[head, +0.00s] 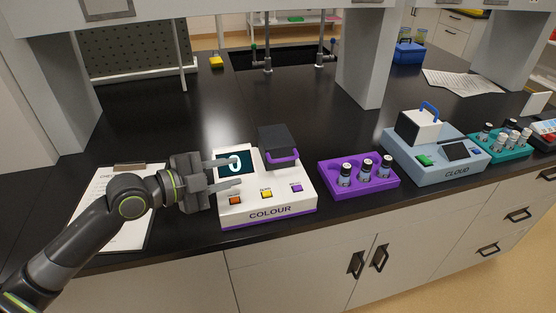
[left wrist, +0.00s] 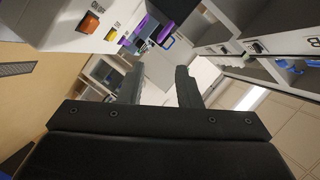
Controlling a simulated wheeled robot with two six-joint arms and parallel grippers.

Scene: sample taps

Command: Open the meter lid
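The white COLOUR meter (head: 250,210) stands on the black bench. It has a screen reading 0 and orange, yellow and purple buttons. Its dark lid (head: 278,138) with a purple handle (head: 284,158) is at the back right of its top and looks down. My left gripper (head: 238,172) is open and empty, over the meter's left part, with its fingers pointing at the lid side but short of the handle. In the left wrist view the fingers (left wrist: 158,85) are apart, and part of the meter (left wrist: 65,20) shows at upper left. My right gripper is not in view.
A purple rack (head: 345,187) with several vials stands right of the meter. Beyond it are the blue-grey CLOUD meter (head: 425,172) with a blue-handled white lid, and a teal vial rack (head: 515,154). A clipboard (head: 108,215) lies at left.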

